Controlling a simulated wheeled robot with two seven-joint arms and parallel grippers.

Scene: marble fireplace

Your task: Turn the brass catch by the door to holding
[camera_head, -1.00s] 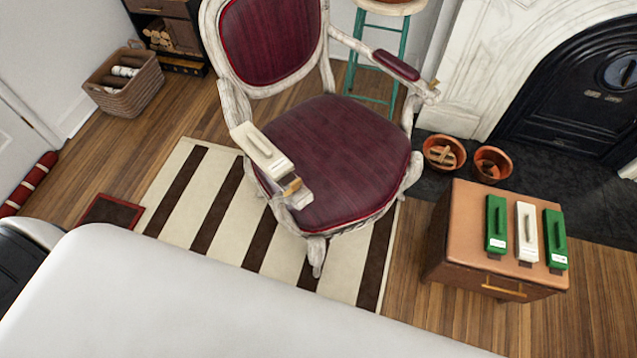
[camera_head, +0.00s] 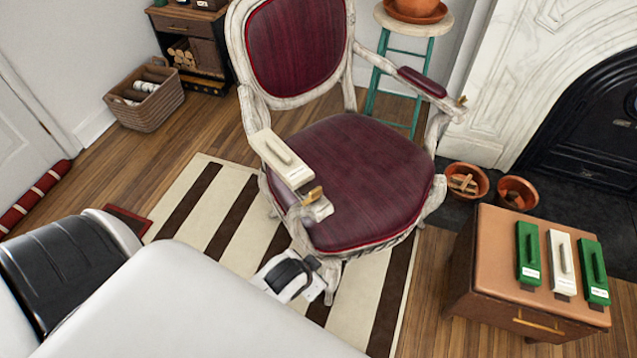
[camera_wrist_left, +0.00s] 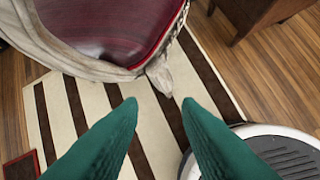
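A brass catch (camera_head: 313,195) sits at the front end of the chair's left armrest, in front of a cream box with a handle (camera_head: 283,160). A second small brass piece (camera_head: 462,101) shows at the front of the right armrest. The white panelled door (camera_head: 22,135) is at the left edge, nearer the left armrest. In the left wrist view my left gripper (camera_wrist_left: 160,103) is open and empty, fingers apart above the striped rug, with a chair foot beyond the tips. In the head view its fingers are hidden. My right gripper is not in view.
The burgundy armchair (camera_head: 350,175) stands on the striped rug (camera_head: 190,215). A wooden chest (camera_head: 490,285) with green and white blocks stands at right, near terracotta pots (camera_head: 517,193) and the black fireplace front (camera_head: 590,125). A wicker basket (camera_head: 145,108) is at back left.

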